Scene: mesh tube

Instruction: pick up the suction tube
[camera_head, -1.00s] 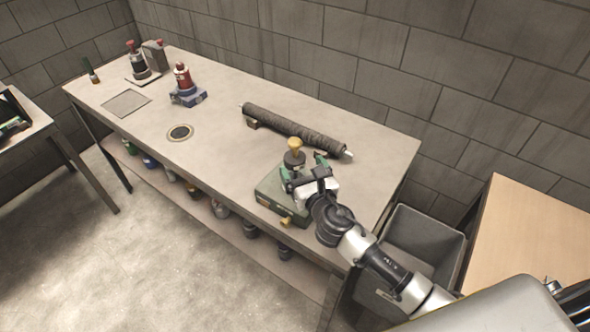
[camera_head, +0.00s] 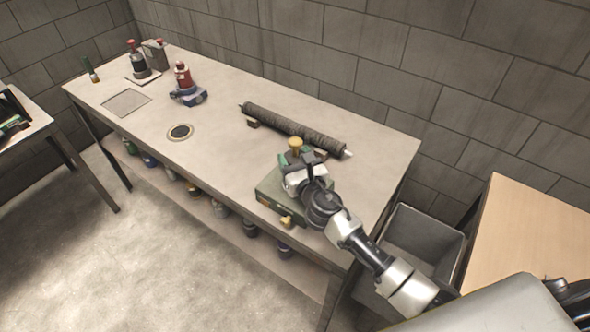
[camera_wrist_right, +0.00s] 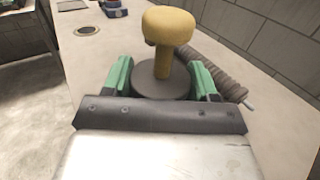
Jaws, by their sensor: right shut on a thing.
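A dark ribbed tube (camera_head: 290,127) with pale ends lies slantwise across the back of the bench, apart from the grippers; part of it shows in the right wrist view (camera_wrist_right: 215,72). My right gripper (camera_head: 297,158) is at the near right part of the bench. Its green fingers are shut on a grey round piece with a yellow knob (camera_head: 296,143). The right wrist view shows this yellow-knobbed piece (camera_wrist_right: 167,27) upright between the fingers. A green box (camera_head: 268,190) is under the gripper, and whether the piece touches it is hidden. My left gripper is out of view.
The bench top (camera_head: 225,150) has a round inset (camera_head: 180,132) and a square plate (camera_head: 126,103). A red and blue device (camera_head: 185,88) stands farther left. A grey bin (camera_head: 420,240) stands right of the bench. Several jars sit on the lower shelf.

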